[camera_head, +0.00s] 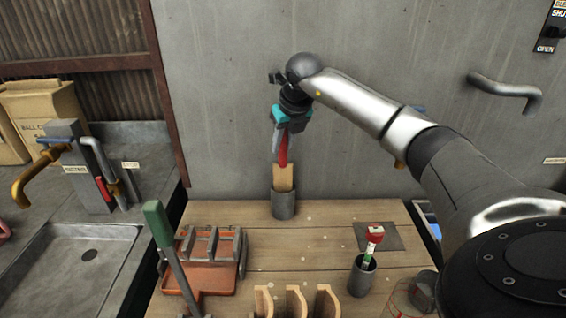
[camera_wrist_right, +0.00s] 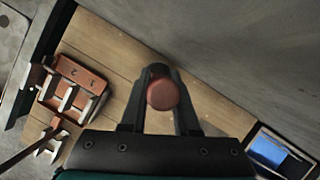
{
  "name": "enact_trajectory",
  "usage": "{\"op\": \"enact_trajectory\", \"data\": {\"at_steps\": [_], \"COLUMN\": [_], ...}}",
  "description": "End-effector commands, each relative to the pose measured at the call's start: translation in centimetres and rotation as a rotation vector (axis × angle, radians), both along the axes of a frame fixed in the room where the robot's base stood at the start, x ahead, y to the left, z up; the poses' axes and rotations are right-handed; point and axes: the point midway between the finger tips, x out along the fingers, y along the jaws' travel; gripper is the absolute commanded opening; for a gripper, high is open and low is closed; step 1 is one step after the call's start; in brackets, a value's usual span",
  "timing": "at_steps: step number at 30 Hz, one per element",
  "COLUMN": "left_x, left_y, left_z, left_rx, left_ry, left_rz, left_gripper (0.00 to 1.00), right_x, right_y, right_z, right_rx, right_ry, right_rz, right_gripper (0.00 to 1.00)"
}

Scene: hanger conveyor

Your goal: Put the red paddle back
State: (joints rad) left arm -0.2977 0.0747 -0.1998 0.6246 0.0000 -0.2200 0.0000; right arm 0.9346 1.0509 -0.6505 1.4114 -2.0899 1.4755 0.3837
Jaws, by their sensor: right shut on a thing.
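The red paddle has a red handle (camera_head: 283,152) and a tan, wood-coloured lower part (camera_head: 284,177). It stands upright with its lower end in a grey cylindrical cup (camera_head: 284,204) at the back of the wooden table. My right gripper (camera_head: 282,138) is above the cup and shut on the upper part of the handle. In the right wrist view the round red end of the handle (camera_wrist_right: 162,96) sits between the two dark fingers. The paddle's bottom is hidden inside the cup. My left gripper is not in view.
A second grey cup (camera_head: 361,278) holds a red, white and green item (camera_head: 373,240). An orange tray (camera_head: 212,280) with grey racks and a green-handled tool (camera_head: 158,224) stand front left. Wooden dividers (camera_head: 296,302) are at the front. The grey wall (camera_head: 230,100) is close behind.

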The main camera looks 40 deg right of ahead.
Motion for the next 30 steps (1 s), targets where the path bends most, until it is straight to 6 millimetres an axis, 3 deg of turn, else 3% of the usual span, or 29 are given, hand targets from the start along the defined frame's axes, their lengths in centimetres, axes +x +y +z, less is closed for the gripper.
{"op": "enact_trajectory", "data": {"at_steps": [5,13,25,26,30], "left_x": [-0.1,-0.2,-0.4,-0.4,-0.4], "left_y": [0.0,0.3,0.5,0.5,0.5], "left_z": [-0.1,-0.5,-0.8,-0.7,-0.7], "left_rx": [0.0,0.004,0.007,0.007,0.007], "left_ry": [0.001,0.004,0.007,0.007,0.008], "left_rz": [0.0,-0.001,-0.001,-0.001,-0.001], "left_gripper": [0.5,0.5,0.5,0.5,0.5], "right_x": [0.0,0.0,0.0,0.0,0.0], "right_y": [0.0,0.0,0.0,0.0,0.0], "right_z": [-1.1,-4.8,-5.4,-5.3,-5.3], "right_rx": [0.0,-0.001,-0.001,-0.001,-0.001], "right_ry": [-0.001,0.0,-0.001,0.0,0.0], "right_rz": [0.0,-0.001,0.0,0.0,0.0], "right_gripper": [0.0,0.0,0.0,0.33,0.48]}}
